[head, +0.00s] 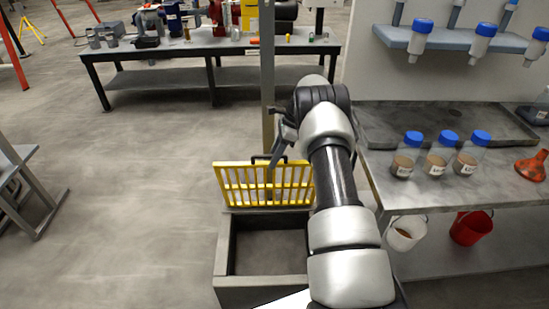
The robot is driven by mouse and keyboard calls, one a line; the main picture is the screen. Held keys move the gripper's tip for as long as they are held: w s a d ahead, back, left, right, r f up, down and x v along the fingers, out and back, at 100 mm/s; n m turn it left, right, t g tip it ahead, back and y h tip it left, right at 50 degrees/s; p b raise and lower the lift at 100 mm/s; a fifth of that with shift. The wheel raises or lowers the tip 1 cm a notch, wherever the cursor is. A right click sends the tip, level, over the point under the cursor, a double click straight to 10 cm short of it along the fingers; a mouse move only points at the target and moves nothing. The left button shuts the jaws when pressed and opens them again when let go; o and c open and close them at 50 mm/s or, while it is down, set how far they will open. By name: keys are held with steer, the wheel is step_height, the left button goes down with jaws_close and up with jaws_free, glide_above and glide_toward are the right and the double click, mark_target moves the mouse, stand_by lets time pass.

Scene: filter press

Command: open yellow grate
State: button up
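The yellow grate (240,186) stands nearly upright along the far edge of a grey open box (226,262). The box's inside is uncovered and looks empty. A dark handle (257,157) shows at the grate's top edge. My gripper (274,172) reaches down at the grate's upper right part, close to the handle. My arm comes in from the lower right and hides part of the grate's right side. The fingers are small and partly hidden, so I cannot tell whether they hold the grate or handle.
A grey post (267,75) rises behind the grate. A metal counter (400,195) at the right bears several blue-capped jars and an orange funnel (532,166). A white bucket (405,234) and a red bucket (470,228) hang below.

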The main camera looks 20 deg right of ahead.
steer(key=p+v, duration=0.2)
steer(key=v, duration=1.5)
steer(key=shift+p, duration=0.4)
steer(key=shift+d, duration=0.1)
